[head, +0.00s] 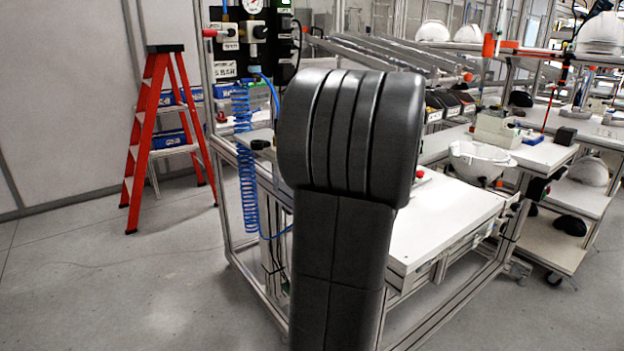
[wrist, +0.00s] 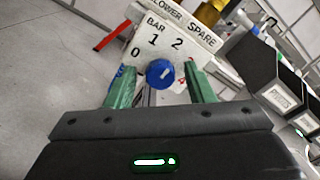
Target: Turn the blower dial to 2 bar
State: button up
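The blue dial (wrist: 160,73) sits on a white panel (wrist: 192,52) marked BAR, 0, 1 and 2 in the wrist view. A small pale mark shows on the dial's face, but I cannot tell for certain which number it points to. My gripper (wrist: 159,71) is open, with one green finger left of the dial and one right of it. There is a gap on both sides, and nothing is held. I cannot tell whether the fingertips reach the dial's depth. In the head view my own arm hides the gripper and I cannot make out the dial.
Labels BLOWER and SPARE stand above the numbers. Dark bins (wrist: 278,82) stand to the right in the wrist view. In the head view there is a frame with a coiled blue hose (head: 246,165), a white worktop (head: 440,225) and a red ladder (head: 150,140). Left floor is clear.

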jog(key=b+v, duration=0.1)
jog(key=v, duration=1.3)
jog(key=shift+w+a, duration=0.15)
jog(key=p+x, duration=0.1)
jog(key=x, duration=1.2)
jog(key=shift+w, duration=0.3)
jog(key=shift+a, duration=0.15)
